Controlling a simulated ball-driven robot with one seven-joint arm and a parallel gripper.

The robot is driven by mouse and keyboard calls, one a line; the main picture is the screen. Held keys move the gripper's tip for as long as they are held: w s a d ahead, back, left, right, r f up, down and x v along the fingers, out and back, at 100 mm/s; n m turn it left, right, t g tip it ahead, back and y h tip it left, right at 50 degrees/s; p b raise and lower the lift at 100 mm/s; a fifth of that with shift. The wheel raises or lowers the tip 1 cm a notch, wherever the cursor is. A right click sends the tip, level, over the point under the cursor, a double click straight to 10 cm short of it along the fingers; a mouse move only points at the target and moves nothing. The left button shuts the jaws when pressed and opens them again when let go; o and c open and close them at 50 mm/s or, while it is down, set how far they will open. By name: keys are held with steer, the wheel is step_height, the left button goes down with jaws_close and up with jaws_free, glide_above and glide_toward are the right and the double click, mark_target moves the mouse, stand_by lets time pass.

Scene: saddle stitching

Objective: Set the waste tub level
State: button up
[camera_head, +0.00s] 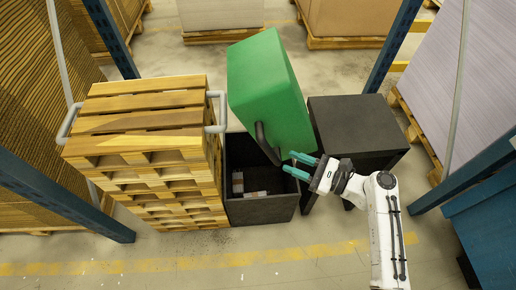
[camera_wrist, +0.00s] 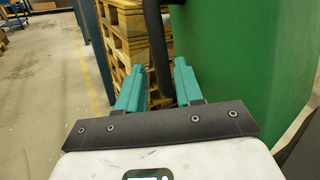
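The green waste tub (camera_head: 265,85) is tilted, standing up over a dark open bin (camera_head: 262,209). A dark bar handle (camera_head: 266,146) is on its lower front side. The tub fills the right side of the wrist view (camera_wrist: 245,60), where the handle (camera_wrist: 156,45) also shows. My gripper (camera_head: 289,162) reaches in from the right, its teal fingers apart. In the wrist view the handle's lower end appears between the fingertips (camera_wrist: 159,65), with narrow gaps on both sides. I cannot tell whether either finger touches it. The tub's inside is hidden.
A few small pale pieces (camera_head: 238,184) lie in the dark bin. A stack of wooden pallets (camera_head: 150,150) with grey handles stands at left. A dark box (camera_head: 360,115) stands right of the tub. Blue posts (camera_head: 395,45) flank the place. The floor in front is clear.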

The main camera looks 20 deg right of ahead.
mark_target(275, 156)
steer(key=x, duration=0.9)
steer(key=shift+w+a, duration=0.1)
steer(key=shift+a, duration=0.05)
steer(key=shift+c, duration=0.5)
jaws_close()
